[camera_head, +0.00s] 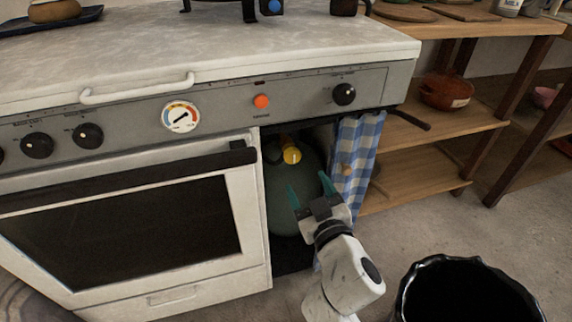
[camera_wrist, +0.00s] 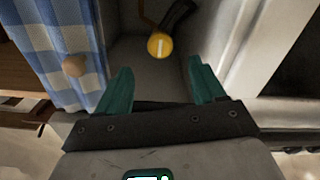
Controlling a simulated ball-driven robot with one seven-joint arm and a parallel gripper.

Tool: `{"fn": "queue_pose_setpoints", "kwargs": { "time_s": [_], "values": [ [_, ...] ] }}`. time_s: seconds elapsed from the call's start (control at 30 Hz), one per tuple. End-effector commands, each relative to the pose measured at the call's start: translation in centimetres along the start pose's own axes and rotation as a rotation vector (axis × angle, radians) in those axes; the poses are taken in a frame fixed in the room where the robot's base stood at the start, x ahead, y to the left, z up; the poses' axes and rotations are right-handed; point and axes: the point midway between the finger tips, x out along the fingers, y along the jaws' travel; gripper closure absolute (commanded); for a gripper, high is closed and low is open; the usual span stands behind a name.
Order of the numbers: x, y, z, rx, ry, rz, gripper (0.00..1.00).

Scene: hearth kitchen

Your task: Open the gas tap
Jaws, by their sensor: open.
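The gas tap (camera_head: 291,155) is a round yellow knob with a pale bar on its face. It sits on top of a grey-green gas bottle (camera_head: 281,200) inside the open compartment at the right of the stove. In the wrist view the tap (camera_wrist: 159,46) lies ahead of my gripper, with the pale bar close to upright. My gripper (camera_head: 309,190) is open and empty in front of the bottle, below and a little right of the tap. In the wrist view its two green fingers (camera_wrist: 160,90) are spread wide, with a gap between them and the tap.
A blue checked curtain (camera_head: 357,155) hangs at the compartment's right side; a round wooden knob (camera_wrist: 75,65) shows by it. The white oven door (camera_head: 130,225) stands at the left. A black bin (camera_head: 465,290) is on the floor at the lower right. Wooden shelves (camera_head: 425,170) stand further right.

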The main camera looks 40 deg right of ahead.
Motion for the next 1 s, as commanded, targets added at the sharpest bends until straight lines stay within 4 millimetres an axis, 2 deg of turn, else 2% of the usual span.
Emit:
{"fn": "queue_pose_setpoints", "kwargs": {
  "time_s": [0.17,0.6,0.8,1.0],
  "values": [
    [1.8,0.0,-0.2,0.001,0.003,0.000,0.31],
    [9.0,0.0,0.0,0.000,0.001,0.001,0.31],
    [10.4,0.0,0.0,0.000,0.000,0.001,0.31],
    [10.7,0.0,0.0,0.000,-0.001,0.000,0.31]
  ]
}}
